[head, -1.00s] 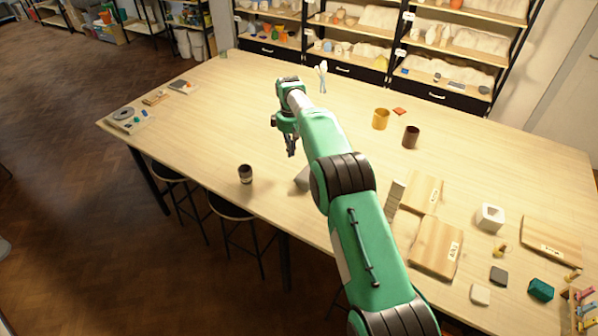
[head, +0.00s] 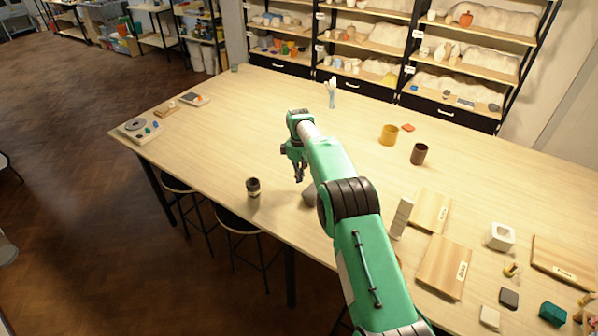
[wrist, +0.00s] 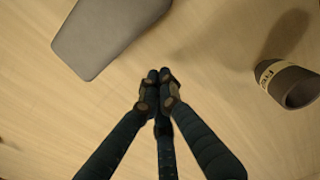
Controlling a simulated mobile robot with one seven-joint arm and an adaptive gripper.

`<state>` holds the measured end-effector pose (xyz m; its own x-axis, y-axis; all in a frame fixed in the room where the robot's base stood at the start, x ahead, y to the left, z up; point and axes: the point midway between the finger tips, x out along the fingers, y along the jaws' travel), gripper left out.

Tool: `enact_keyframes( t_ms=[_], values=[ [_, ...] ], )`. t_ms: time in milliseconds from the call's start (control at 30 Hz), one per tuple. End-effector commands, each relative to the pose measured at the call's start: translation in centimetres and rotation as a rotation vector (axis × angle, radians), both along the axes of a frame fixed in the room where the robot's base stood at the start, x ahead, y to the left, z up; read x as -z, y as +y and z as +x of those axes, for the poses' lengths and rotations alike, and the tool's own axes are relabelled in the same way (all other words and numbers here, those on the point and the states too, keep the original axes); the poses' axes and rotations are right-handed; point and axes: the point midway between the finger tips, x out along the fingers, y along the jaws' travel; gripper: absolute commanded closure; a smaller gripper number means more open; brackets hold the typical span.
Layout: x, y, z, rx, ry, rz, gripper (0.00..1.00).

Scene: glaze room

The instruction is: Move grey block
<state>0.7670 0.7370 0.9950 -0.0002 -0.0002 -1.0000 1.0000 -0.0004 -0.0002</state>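A grey block (wrist: 110,35) lies on the table at the upper left of the wrist view. In the head view the grey block (head: 309,196) is partly hidden behind my arm. My gripper (head: 298,177) is above the table beside it. In the wrist view the fingertips of my gripper (wrist: 159,76) are together with nothing between them, apart from the block. A smaller dark grey block (head: 509,298) lies at the right front of the table.
A dark cup with a pale label band (head: 253,187) stands near the table's front edge, also at the right of the wrist view (wrist: 288,84). A yellow mug (head: 389,135), a brown cup (head: 419,154) and wooden boards (head: 444,267) are to the right. The table's left half is mostly clear.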

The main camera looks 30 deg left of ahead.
Motion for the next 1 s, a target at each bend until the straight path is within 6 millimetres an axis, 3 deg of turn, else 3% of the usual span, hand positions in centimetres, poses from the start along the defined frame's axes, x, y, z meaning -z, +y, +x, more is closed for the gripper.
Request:
enact_keyframes(
  t_ms=[267,1000],
  values=[
    [3.6,0.0,0.0,0.000,0.001,-0.001,1.00],
    [3.4,-4.0,0.0,0.000,0.000,0.000,1.00]
  ],
)
